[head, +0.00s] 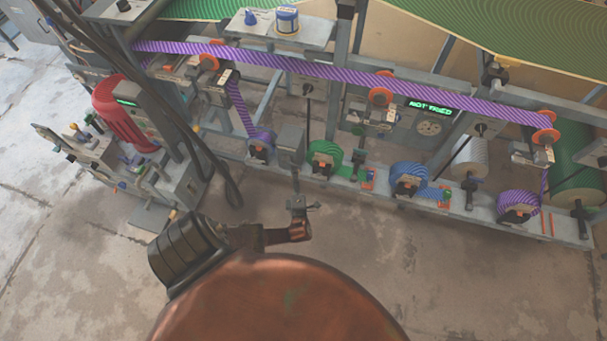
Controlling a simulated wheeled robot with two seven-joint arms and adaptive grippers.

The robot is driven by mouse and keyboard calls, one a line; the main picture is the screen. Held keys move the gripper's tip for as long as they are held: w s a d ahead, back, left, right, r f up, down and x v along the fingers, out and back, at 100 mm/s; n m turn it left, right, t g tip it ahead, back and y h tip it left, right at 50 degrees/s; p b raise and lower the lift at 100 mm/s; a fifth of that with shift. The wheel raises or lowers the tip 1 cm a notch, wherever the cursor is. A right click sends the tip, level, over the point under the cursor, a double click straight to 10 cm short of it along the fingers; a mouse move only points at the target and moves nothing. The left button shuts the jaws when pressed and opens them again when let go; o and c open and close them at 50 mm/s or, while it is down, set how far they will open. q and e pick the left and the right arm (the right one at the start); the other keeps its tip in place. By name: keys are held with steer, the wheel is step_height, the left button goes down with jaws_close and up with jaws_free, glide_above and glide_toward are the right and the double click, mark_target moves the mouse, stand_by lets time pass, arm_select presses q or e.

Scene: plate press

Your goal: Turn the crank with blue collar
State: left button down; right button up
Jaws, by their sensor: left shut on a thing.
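My left gripper (298,207) is small in the head view, at the end of my dark and copper arm in front of the machine's lower rail. Its jaws are shut on what looks like a crank handle. A thin grey rod runs from there up to a grey block (290,142) between a purple roll and a green roll. The jaws' grip is too small to see clearly. No blue collar can be made out at this crank. My right gripper is not in view.
Along the lower rail sit a purple striped roll (261,148), a green roll (324,157) and a blue roll (408,180). A display (430,108) reads "NOT TRIED". A red motor (122,113) stands at left. Bare concrete floor (470,280) lies in front.

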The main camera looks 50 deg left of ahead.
arm_select(q)
steer(key=shift+s+a+f+m, duration=0.2)
steer(key=shift+f+m, duration=0.1)
steer(key=shift+m, duration=0.1)
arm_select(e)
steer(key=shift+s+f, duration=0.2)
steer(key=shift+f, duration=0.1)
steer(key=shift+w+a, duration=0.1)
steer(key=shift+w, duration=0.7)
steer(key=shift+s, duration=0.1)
arm_select(q)
steer(key=c, duration=1.7)
jaws_free()
steer(key=shift+d, duration=0.15)
steer(key=v, duration=1.1)
steer(key=shift+s+d+f, duration=0.15)
steer(key=shift+s+d, duration=0.05)
steer(key=shift+d, duration=0.1)
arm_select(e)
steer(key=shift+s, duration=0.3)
